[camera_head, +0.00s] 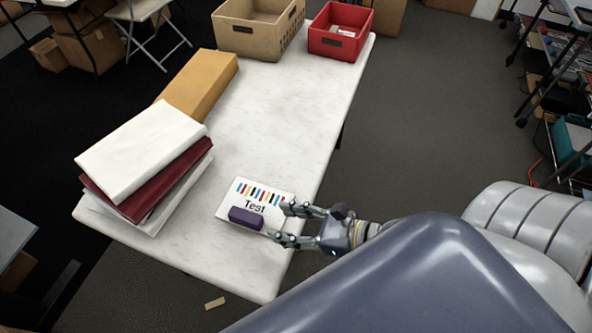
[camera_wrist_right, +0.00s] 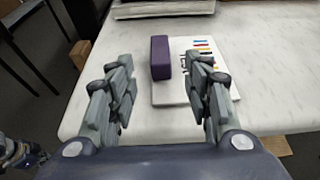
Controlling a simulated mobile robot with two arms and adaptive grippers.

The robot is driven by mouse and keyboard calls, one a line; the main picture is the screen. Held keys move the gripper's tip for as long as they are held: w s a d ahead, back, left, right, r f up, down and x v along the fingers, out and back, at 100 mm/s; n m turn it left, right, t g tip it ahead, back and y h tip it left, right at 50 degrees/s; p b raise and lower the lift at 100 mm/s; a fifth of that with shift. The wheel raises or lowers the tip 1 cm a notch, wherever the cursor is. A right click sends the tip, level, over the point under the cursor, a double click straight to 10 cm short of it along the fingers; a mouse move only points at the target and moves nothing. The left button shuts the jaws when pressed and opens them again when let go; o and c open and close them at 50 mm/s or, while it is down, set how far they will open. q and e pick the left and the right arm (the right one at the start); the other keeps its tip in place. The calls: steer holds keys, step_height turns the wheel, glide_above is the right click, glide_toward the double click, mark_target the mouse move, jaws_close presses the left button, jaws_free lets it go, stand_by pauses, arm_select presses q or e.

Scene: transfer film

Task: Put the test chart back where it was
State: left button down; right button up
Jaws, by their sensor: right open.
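The test chart (camera_head: 270,196) is a white card with coloured bars and the word "Test". It lies flat on the white table near its right edge, and it also shows in the wrist view (camera_wrist_right: 177,94). A purple block (camera_head: 246,218) rests on its lower left part; in the wrist view the block (camera_wrist_right: 160,58) stands out between my fingers. My right gripper (camera_head: 279,224) is open and empty, its fingertips at the chart's right side. Whether they touch the card is unclear. A grey jointed part at the wrist view's lower left may be my left gripper (camera_wrist_right: 20,153), cut off.
A stack of white and dark red books (camera_head: 140,140) and a tan box (camera_head: 203,82) line the table's left side. A cardboard crate (camera_head: 255,37) and a red bin (camera_head: 335,47) stand at the far end. The table's middle (camera_head: 270,120) is clear.

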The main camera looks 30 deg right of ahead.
steer(key=shift+v, duration=1)
